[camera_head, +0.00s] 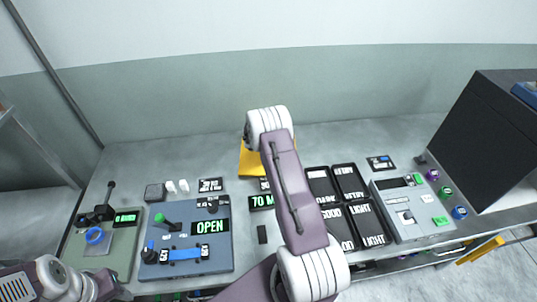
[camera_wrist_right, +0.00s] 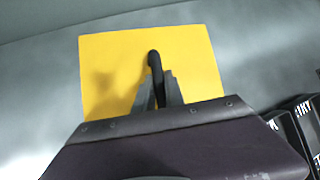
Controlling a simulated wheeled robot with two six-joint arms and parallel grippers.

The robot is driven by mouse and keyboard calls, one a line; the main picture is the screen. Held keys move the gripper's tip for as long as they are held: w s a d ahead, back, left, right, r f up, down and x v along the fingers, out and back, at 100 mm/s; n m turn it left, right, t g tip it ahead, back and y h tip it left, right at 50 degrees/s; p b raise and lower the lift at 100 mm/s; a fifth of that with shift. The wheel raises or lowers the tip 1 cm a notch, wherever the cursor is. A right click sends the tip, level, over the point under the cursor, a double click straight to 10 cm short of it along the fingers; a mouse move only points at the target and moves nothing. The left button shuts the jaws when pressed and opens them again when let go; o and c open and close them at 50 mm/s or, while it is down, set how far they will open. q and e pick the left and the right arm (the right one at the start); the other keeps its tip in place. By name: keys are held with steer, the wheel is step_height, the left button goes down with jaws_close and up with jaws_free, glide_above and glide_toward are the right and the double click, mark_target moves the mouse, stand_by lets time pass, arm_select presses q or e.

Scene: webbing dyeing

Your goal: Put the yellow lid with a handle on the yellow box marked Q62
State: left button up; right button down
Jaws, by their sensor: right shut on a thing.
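In the right wrist view, a flat yellow lid (camera_wrist_right: 200,65) fills the middle below the camera. My right gripper (camera_wrist_right: 157,88) is shut on its upright black handle (camera_wrist_right: 153,60). In the head view, a yellow patch (camera_head: 249,165) shows behind my right arm at the back of the table; my arm covers most of it. I cannot tell there whether the box is under the lid, and no Q62 mark can be read. My left arm is at the lower left of the head view; its gripper does not show.
A blue panel (camera_head: 222,258) marked OPEN and a green-grey panel (camera_head: 125,247) stand at left. Black trays (camera_head: 347,182) with word labels lie right of my arm. A grey control box (camera_head: 420,232) and a large dark box (camera_head: 478,135) stand at right. The back strip of table is mostly clear.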

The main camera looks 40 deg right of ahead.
stand_by(0.8)
step_height(320, 180, up, 4)
steer(key=shift+w+r+p, duration=0.1)
steer(key=shift+p, duration=0.35)
steer(key=s+d+r+b, duration=0.2)
steer(key=s+d+r, duration=0.2)
steer(key=s, duration=0.7)
step_height(320, 180, up, 3)
steer(key=shift+f, duration=0.1)
steer(key=shift+d, duration=0.15)
